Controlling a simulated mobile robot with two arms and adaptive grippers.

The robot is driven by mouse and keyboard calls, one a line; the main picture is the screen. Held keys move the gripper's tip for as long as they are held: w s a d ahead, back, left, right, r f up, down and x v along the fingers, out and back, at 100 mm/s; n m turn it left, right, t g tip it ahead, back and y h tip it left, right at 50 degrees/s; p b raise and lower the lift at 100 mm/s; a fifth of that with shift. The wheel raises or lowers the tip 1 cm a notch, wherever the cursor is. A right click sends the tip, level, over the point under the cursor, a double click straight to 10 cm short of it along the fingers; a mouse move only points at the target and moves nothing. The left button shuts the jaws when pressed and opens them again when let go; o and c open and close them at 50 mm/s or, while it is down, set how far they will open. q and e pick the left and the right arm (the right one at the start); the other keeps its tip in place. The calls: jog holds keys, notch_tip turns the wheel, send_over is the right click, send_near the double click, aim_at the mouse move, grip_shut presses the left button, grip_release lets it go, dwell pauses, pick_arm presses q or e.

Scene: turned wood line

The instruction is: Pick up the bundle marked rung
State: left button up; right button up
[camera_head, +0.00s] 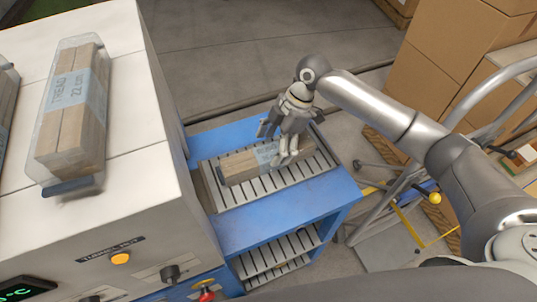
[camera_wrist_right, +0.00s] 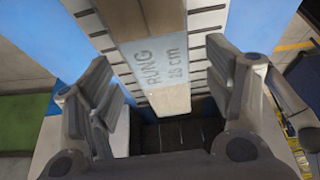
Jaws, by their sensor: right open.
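The bundle marked RUNG (camera_head: 240,166) is a set of pale wood sticks with a light blue printed band. It lies on the slatted grey bed of the blue stand. My left gripper is not in view.
A wrapped bundle marked THREAD 22 cm (camera_head: 75,110) lies on the white machine (camera_head: 130,190) at left, with part of another at the edge. The blue stand (camera_head: 270,235) has a lower slatted shelf. Cardboard boxes (camera_head: 440,60) and a metal-framed cart (camera_head: 410,190) stand at right.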

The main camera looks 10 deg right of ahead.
aim_at(269, 152)
jog(key=p+x, duration=0.1)
jog(key=x, duration=0.2)
jog(key=shift+a+f, duration=0.1)
jog(key=shift+f, duration=0.3)
jog(key=c, duration=1.4)
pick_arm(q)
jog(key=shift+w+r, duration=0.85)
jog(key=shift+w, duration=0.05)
pick_arm(e)
jog(key=shift+c, duration=0.2)
